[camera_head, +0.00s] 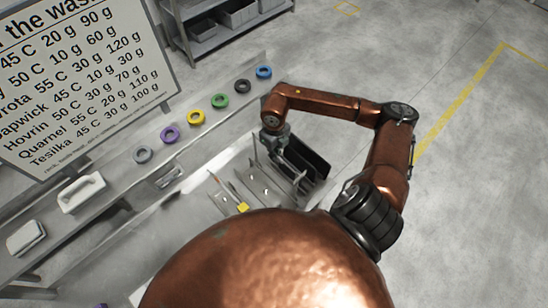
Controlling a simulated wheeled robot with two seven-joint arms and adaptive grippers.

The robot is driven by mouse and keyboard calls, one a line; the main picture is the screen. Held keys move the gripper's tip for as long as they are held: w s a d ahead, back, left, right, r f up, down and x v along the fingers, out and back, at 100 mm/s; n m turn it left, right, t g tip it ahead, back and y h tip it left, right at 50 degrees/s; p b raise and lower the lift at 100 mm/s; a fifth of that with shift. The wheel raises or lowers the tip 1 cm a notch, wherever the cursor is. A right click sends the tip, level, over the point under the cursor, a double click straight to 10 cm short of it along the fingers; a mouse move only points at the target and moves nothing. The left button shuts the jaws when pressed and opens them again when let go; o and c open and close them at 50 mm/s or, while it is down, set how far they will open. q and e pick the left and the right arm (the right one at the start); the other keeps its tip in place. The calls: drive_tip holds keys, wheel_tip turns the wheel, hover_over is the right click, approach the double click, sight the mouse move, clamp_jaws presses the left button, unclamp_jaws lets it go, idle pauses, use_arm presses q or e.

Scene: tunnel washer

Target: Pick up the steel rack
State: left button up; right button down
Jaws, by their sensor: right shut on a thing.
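My right gripper (278,139) reaches down at the far right end of the steel bench, at the steel rack (262,186). The rack is a light metal tray with thin upright parts, lying low in front of the bench's ledge. The gripper is shut on part of the rack; its fingertips are small and partly hidden. Dark flat panels (302,160) stand just right of the gripper. A small yellow piece (242,207) lies at the rack's near side. A large copper-coloured part of my own body hides the rack's near edge. My left gripper is not in view.
Coloured rings, among them a blue ring (264,72), a green ring (220,100) and a purple ring (170,134), lie along the ledge. A sign board (85,80) stands at the left. A white handled block (82,192) sits below it. The floor at right is clear.

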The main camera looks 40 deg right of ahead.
drive_tip(key=shift+w+r+b, duration=0.15)
drive_tip(key=shift+r+b, duration=0.55)
drive_tip(key=shift+r, duration=0.1)
drive_tip(key=s+a+r+b, duration=0.3)
drive_tip(key=s+r+b, duration=0.3)
drive_tip(key=s+r, duration=0.5)
drive_tip(key=s, duration=0.2)
drive_tip(key=shift+s+a+r, duration=0.35)
drive_tip(key=shift+s+r, duration=0.05)
idle(0.5)
